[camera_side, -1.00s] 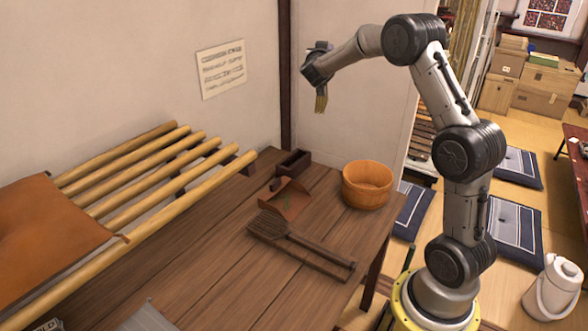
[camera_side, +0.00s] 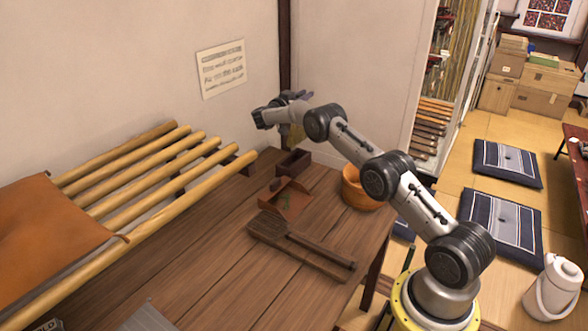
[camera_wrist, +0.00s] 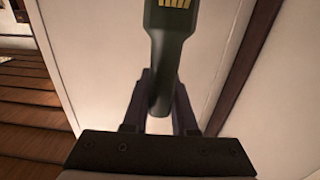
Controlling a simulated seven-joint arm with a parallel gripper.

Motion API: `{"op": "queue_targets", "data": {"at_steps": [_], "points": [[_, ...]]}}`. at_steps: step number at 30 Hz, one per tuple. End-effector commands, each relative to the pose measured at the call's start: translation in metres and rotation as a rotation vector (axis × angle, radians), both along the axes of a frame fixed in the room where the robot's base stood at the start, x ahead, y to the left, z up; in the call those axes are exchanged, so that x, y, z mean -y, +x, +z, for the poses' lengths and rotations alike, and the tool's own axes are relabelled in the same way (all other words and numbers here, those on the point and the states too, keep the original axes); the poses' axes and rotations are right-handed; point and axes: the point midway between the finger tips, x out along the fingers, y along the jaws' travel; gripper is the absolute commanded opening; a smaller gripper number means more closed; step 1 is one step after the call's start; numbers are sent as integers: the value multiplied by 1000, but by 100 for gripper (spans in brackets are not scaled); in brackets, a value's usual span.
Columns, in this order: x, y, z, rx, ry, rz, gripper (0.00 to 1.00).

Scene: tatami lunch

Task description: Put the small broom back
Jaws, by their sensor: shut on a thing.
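The small broom has a dark green handle (camera_wrist: 172,50), with yellow bristles (camera_wrist: 176,4) at the top edge of the wrist view. My gripper (camera_wrist: 161,88) is shut on the handle. In the side view the broom's yellowish bristles (camera_side: 296,132) show partly behind my arm, near the wall corner. They appear above a small dark wooden box (camera_side: 293,163) with an open top; whether they touch it I cannot tell.
A wooden tub (camera_side: 352,189) stands right of the dustpan, partly behind my arm. The table's front middle is clear.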

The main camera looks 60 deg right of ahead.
Motion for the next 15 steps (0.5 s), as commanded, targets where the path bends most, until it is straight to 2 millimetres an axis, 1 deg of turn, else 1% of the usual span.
{"op": "queue_targets", "data": {"at_steps": [1, 3, 11, 15], "points": [[-4, 4, -13, -3, 0, 8, 0], [-8, 7, -27, -2, -1, 16, 0], [-15, 12, -55, -2, -1, 27, 0], [-15, 11, -75, -1, -1, 27, 0]]}}
